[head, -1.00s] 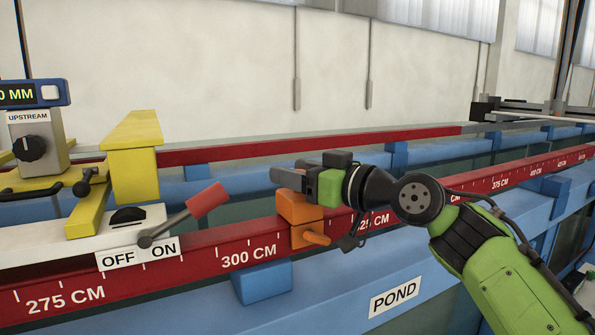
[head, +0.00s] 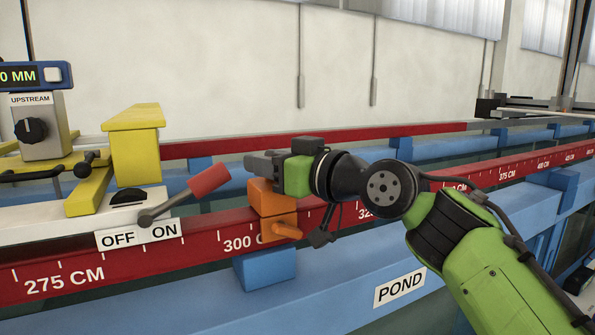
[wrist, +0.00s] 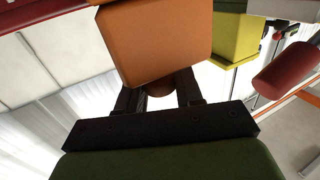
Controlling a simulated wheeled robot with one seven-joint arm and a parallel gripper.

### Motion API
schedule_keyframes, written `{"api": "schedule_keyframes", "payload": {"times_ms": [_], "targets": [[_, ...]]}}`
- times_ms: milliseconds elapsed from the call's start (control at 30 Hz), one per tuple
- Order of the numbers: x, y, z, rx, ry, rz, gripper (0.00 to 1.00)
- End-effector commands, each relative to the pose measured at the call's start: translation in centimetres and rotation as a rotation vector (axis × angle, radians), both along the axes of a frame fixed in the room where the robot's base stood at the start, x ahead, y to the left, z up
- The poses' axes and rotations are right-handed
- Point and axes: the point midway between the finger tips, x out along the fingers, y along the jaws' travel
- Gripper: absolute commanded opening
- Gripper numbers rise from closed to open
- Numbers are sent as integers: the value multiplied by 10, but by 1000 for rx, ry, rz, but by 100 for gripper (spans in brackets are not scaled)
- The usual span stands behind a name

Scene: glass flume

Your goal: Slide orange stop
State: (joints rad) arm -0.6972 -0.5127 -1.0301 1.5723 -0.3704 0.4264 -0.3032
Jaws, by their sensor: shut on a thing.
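The orange stop (head: 272,198) sits on the red ruled rail (head: 200,252), just right of the 300 CM mark and partly over its lettering. A short orange handle (head: 286,229) sticks out from its lower front. My gripper (head: 263,166) is at the top of the stop, and its dark fingers reach left across it. In the wrist view the orange block (wrist: 157,45) fills the top centre, with the two fingers (wrist: 160,98) below it and a small brownish round part between them. The gripper is shut on the stop; the exact contact is partly hidden.
Left of the stop, a white carriage with an OFF/ON plate (head: 139,234) has a red-tipped lever (head: 208,180) leaning toward the stop. A yellow block (head: 136,160) stands behind it. A blue block (head: 265,268) is below the rail. The rail between lever and stop is clear.

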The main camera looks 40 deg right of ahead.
Motion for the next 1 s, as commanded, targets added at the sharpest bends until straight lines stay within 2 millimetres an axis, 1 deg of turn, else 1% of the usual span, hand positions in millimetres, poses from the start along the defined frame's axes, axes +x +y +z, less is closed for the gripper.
{"api": "schedule_keyframes", "payload": {"times_ms": [33,100,200,467,500,633,900,967,1000], "targets": [[2,11,3,-10,-20,0,0],[5,20,4,-8,-21,1,0],[7,28,5,-6,-22,3,0],[7,28,7,-3,-22,2,0],[7,28,7,-3,-22,2,37],[7,28,6,-2,-19,2,56],[7,27,4,-2,-13,1,56],[2,26,3,-1,-14,-1,56],[-4,25,3,-1,-14,-1,56]]}}
